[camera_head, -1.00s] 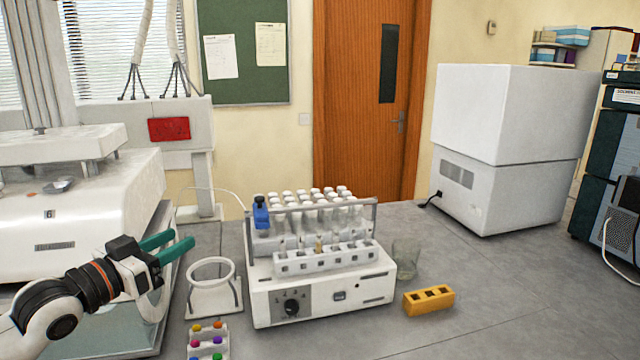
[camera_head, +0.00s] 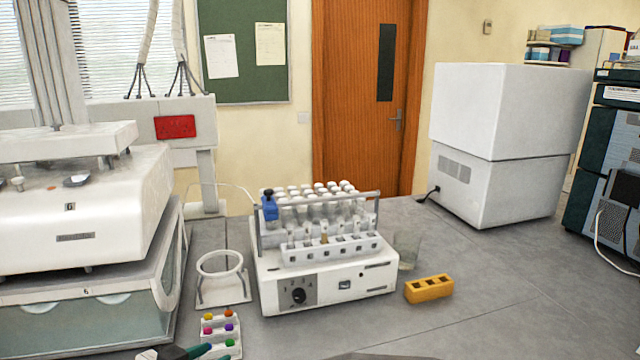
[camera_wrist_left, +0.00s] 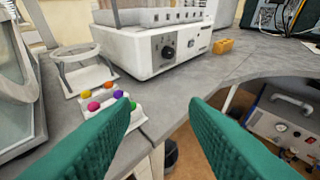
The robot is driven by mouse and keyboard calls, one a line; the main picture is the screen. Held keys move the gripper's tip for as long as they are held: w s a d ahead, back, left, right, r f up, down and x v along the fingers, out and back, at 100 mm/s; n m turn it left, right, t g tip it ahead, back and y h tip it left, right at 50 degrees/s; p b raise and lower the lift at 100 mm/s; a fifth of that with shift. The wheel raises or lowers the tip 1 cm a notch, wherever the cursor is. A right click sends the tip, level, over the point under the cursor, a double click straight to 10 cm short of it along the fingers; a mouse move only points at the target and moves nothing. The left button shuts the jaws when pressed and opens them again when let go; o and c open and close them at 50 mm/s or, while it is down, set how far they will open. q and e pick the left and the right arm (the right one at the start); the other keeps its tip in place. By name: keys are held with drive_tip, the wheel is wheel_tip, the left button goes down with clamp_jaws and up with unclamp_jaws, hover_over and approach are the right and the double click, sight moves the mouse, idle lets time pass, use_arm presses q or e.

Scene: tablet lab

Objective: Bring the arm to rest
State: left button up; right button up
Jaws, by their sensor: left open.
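My left gripper (camera_head: 188,352) shows only partly, at the bottom edge of the head view, with its green fingers low beside the small rack of coloured caps (camera_head: 220,338). In the left wrist view my left gripper (camera_wrist_left: 161,103) has its two green fingers wide apart, with nothing between them. The same small rack (camera_wrist_left: 110,112) lies beyond the left finger there. Most of my left arm is out of the head view. My right gripper is not in view.
A white tube instrument (camera_head: 330,290) stands mid-bench, with a ring stand (camera_head: 222,290) to its left and a glass beaker (camera_head: 408,250) and yellow block (camera_head: 428,289) to its right. A large white machine (camera_head: 75,215) fills the left. The front right bench is clear.

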use_arm(q)
drive_tip(key=s+f+n+g+y, duration=0.2)
drive_tip(key=s+f+g+y, duration=0.15)
drive_tip(key=s+f, duration=0.75)
drive_tip(key=s+f+n+g+y, duration=0.2)
drive_tip(key=s+f+g, duration=0.35)
drive_tip(key=s, duration=0.85)
wheel_tip(320, 180, down, 27)
drive_tip(key=s, duration=0.2)
drive_tip(key=s+a+f+g, duration=0.1)
drive_tip(key=s+a+f, duration=0.1)
drive_tip(key=s+f, duration=0.6)
drive_tip(key=s+a+f+g, duration=0.1)
drive_tip(key=s+f, duration=0.7)
drive_tip(key=shift+s+a+f+m, duration=0.15)
drive_tip(key=shift+s+a+m, duration=0.1)
drive_tip(key=shift+a+m, duration=0.15)
